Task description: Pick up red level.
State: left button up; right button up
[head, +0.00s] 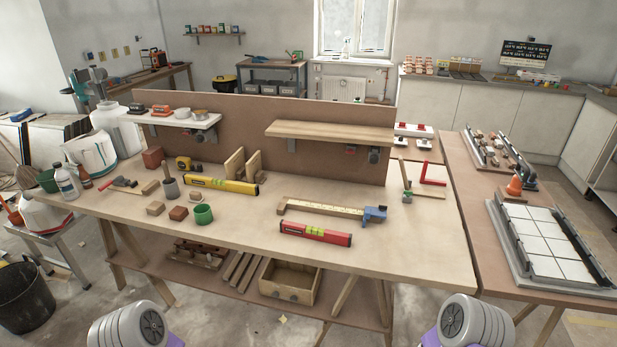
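The red level (315,234) lies flat on the wooden workbench (420,245) near its front edge, right of the bench's middle. It has a yellow-green vial window at its centre. A yellow level (221,185) lies farther back and to the left. Parts of my two arms show at the bottom edge, one left of centre and one at the right, both in front of the bench and well short of the red level. Neither gripper's fingers can be seen.
A wooden measuring tool with a blue end (374,214) lies just behind the red level. A green cup (203,213) and small blocks stand to the left. The bench is bare to the right of the red level. A low back panel with shelves (330,133) rises behind.

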aim_at(298, 229)
jog(key=u, duration=1.55)
jog(key=i, duration=1.85)
jog(key=z, duration=2.1)
